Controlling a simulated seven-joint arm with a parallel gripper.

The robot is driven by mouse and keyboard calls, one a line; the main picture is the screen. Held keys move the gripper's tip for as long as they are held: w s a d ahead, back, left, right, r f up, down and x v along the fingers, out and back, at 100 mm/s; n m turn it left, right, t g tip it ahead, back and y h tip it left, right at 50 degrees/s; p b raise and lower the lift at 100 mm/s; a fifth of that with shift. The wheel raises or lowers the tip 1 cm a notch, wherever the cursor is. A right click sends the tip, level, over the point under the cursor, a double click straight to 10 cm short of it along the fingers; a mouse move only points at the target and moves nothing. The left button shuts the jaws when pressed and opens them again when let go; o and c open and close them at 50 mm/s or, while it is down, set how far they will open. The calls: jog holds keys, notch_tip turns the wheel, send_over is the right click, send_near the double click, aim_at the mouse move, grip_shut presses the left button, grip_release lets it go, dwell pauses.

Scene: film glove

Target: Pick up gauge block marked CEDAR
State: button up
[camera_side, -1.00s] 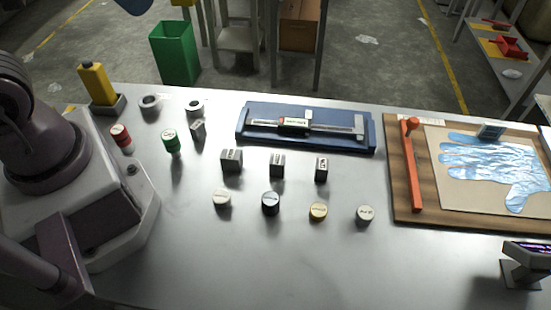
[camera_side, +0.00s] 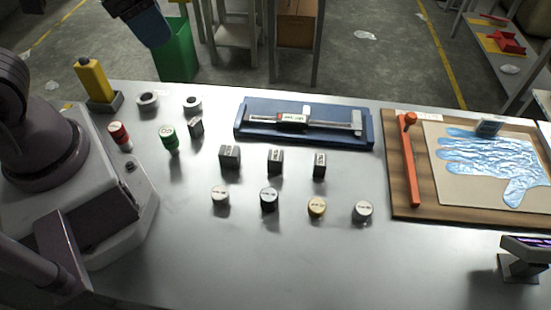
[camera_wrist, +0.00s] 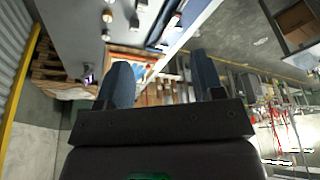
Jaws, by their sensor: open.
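Several small dark grey blocks stand on the metal table in the side view: a left one (camera_side: 229,157), a middle one (camera_side: 275,161), a right one (camera_side: 319,165) and one farther back (camera_side: 196,126). Their labels are too small to read, so I cannot tell which is marked CEDAR. My gripper (camera_wrist: 162,72) is open and empty in the wrist view, its two dark blue fingers wide apart. A blue part of my arm's end shows at the top left of the side view, high above and away from the blocks.
A caliper lies on a blue tray (camera_side: 245,136) behind. A green-topped piece (camera_side: 169,137) stands left. A wooden board (camera_side: 398,212) lies right.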

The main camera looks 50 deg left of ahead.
jog(key=w+d+f+m+g+y, duration=0.1)
jog(key=d+f+m+g+y, duration=0.35)
jog(key=d+f+m, duration=0.55)
jog(key=m+t+y, duration=0.6)
jog(key=m+t, duration=0.2)
jog(key=m, duration=0.5)
send_near(273, 159)
jog(key=s, duration=0.4)
jog(key=s+f, duration=0.1)
jog(key=s, duration=0.1)
jog(key=shift+d, duration=0.1)
jog(key=shift+w+d+r+m+t+h, duration=0.2)
jog(key=shift+w+d+m+t, duration=0.15)
jog(key=shift+w+d+t, duration=0.2)
jog(key=shift+w+d+r+m+t+h, duration=0.1)
jog(key=shift+w+d+r+m+t, duration=0.1)
jog(key=shift+w+d+m+t, duration=0.25)
jog(key=shift+w+r, duration=0.1)
jog(key=shift+w, duration=0.45)
jog(key=x, duration=1.2)
jog(key=shift+w+a+r, duration=0.15)
jog(key=shift+a+r, duration=0.1)
jog(key=shift+a, duration=0.25)
jog(key=shift+a+f, duration=0.1)
grip_shut()
